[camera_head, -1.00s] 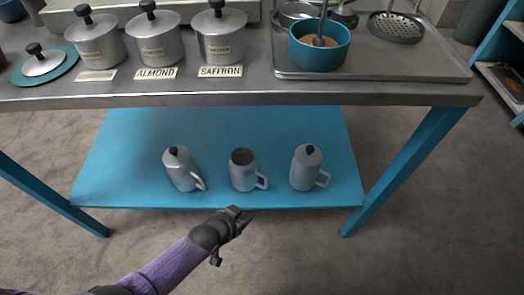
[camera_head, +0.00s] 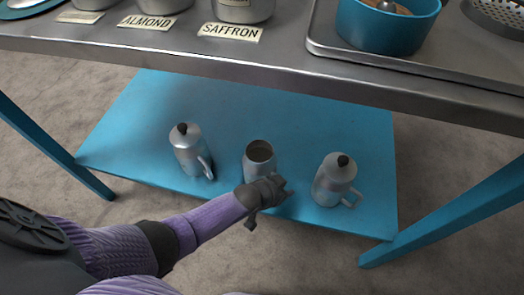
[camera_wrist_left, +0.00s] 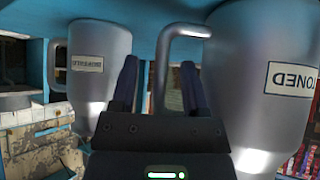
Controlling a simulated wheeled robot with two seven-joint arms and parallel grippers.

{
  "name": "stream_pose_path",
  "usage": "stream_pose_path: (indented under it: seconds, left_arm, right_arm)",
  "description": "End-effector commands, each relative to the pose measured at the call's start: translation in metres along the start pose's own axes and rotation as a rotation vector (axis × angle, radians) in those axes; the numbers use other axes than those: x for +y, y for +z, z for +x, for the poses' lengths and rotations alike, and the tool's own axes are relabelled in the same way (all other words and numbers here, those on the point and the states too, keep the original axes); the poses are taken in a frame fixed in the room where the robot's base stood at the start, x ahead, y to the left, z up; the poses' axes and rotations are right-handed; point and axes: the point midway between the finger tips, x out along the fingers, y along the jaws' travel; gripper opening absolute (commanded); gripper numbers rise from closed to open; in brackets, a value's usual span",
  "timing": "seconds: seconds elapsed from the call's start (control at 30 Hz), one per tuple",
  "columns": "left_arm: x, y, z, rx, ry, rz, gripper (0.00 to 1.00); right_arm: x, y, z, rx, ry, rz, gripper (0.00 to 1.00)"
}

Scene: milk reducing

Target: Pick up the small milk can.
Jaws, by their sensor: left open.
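Three grey metal milk cans stand upright on the blue lower shelf in the head view: a lidded left can (camera_head: 188,150), a lidless middle can (camera_head: 259,165) and a lidded right can (camera_head: 334,182). I cannot tell which is the small one. My left gripper (camera_head: 282,190) is in front of the middle can and hides its lower part and handle. In the left wrist view, the open gripper (camera_wrist_left: 160,88) has a can handle (camera_wrist_left: 183,31) at its fingers. The handle joins a near can labelled TONED (camera_wrist_left: 262,75), its label upside down. My right gripper is out of view.
The steel tabletop (camera_head: 300,66) overhangs the blue shelf (camera_head: 130,135). A blue table leg (camera_head: 450,225) stands at the right. In the left wrist view, another labelled can (camera_wrist_left: 98,75) stands left of the fingers. The shelf behind the cans is clear.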

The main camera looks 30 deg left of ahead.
Motion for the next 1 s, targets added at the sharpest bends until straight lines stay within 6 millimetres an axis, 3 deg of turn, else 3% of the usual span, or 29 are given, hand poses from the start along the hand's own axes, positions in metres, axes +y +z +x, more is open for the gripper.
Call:
stream_pose_path:
  seconds: [0.2,0.4,0.5,1.0]
  left_arm:
    - [0.0,-0.0014,-0.0002,0.002,0.0,0.0,0.58]
    - [0.0001,-0.0012,-0.0002,0.001,0.0,0.0,0.16]
    - [0.0,-0.0011,-0.0002,0.001,0.0,0.0,0.0]
    - [0.0001,-0.0009,-0.0001,0.001,0.0,0.0,0.0]
  right_arm:
    - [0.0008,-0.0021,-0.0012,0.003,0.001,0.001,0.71]
    - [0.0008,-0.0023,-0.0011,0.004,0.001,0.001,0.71]
    - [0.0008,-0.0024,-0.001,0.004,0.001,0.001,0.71]
    - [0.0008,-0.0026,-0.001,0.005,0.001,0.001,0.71]
